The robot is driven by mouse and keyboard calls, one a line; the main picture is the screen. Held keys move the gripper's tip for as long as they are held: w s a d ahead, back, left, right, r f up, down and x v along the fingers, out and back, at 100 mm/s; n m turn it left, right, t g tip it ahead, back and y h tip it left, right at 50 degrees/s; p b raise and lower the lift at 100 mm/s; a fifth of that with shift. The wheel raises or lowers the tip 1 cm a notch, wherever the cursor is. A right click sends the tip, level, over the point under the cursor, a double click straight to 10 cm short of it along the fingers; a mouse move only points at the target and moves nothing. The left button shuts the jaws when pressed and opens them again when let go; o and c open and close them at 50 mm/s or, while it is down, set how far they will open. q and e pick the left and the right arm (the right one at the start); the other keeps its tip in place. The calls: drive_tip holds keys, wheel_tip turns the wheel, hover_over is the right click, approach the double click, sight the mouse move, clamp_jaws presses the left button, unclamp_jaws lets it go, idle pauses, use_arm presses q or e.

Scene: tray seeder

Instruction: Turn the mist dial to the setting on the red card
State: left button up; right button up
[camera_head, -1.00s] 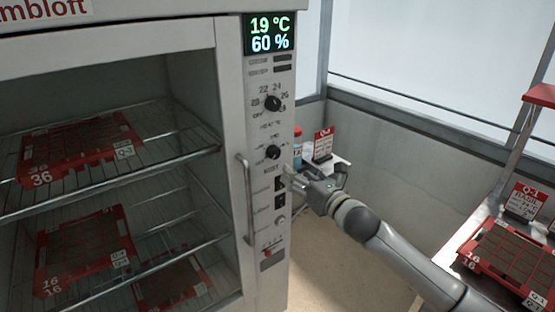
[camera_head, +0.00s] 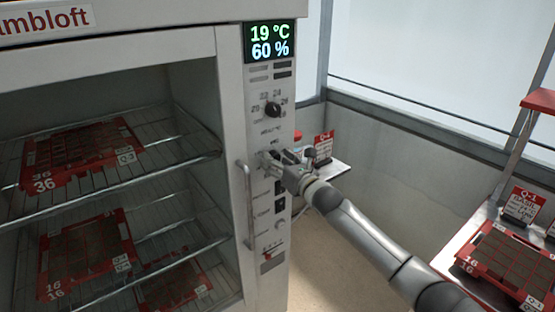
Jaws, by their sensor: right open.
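The mist dial is the lower of two dark knobs on the cabinet's control panel (camera_head: 269,210). It is now mostly hidden behind my right gripper (camera_head: 272,160). That gripper is open, its fingertips at the dial; I cannot tell whether they touch it, nor read the dial's setting. A red-topped card (camera_head: 525,200) marked Q-1 BASIL stands on the right bench, its lower lines too small to read surely. Another red-topped card (camera_head: 323,142) stands on a small shelf behind my gripper. My left gripper is not in view.
The upper knob (camera_head: 272,110) sits above my gripper, under the display (camera_head: 269,42) reading 19 °C and 60 %. Switches lie below. The cabinet's vertical handle (camera_head: 247,205) stands out left of the panel. Red trays lie on the wire racks and a red tray (camera_head: 470,268) on the right bench.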

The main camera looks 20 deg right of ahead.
drive_tip(key=shift+w, duration=0.2)
drive_tip(key=c, duration=1)
